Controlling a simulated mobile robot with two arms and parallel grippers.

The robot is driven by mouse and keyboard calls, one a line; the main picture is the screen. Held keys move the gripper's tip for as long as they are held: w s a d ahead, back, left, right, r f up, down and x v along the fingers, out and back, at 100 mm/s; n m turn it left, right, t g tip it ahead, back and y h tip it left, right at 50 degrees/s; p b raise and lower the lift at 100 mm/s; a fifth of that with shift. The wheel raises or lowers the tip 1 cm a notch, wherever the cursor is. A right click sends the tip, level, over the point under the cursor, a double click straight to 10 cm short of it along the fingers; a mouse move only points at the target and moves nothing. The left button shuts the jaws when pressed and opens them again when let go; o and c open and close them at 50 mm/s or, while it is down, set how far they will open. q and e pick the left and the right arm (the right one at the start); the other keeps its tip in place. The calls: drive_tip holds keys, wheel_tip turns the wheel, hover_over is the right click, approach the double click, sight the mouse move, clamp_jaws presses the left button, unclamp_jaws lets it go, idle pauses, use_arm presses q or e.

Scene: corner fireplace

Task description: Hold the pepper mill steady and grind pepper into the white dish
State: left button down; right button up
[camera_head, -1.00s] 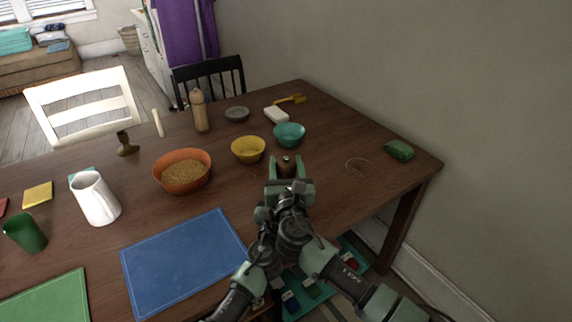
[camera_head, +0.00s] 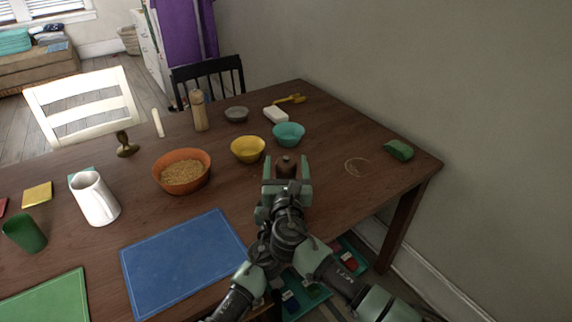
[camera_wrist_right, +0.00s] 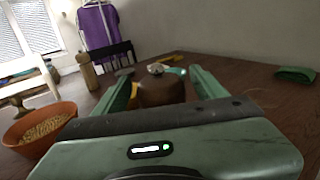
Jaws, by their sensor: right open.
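A dark brown mill with a silver knob (camera_head: 286,167) stands near the table's right side. In the right wrist view its rounded brown top (camera_wrist_right: 160,92) shows between the fingers. My right gripper (camera_head: 287,172) is open, with a finger on each side of the mill; I cannot tell whether they touch it. The gripper hides the mill's lower part. A small white rectangular dish or block (camera_head: 276,115) lies beyond the teal bowl; I cannot tell if it is hollow. My left gripper is not in view.
A teal bowl (camera_head: 289,134) and a yellow bowl (camera_head: 248,149) stand just beyond the mill. An orange bowl of grain (camera_head: 182,172), a pale wooden bottle-like piece (camera_head: 199,110) and a grey dish (camera_head: 236,114) stand farther left. A green item (camera_head: 398,150) lies right.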

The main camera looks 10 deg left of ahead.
wheel_tip(320, 180, up, 10)
idle(0.5)
drive_tip(key=w+f+m+g+h, duration=0.1)
drive_tip(key=w+g+h, duration=0.1)
drive_tip(key=w+g, duration=0.1)
drive_tip(key=n+g, duration=0.1)
drive_tip(key=g, duration=0.9)
approach(286, 161)
drive_tip(key=shift+h, duration=0.4)
drive_tip(key=x, duration=1)
drive_tip(key=shift+a+f, duration=0.25)
drive_tip(key=shift+a, duration=0.1)
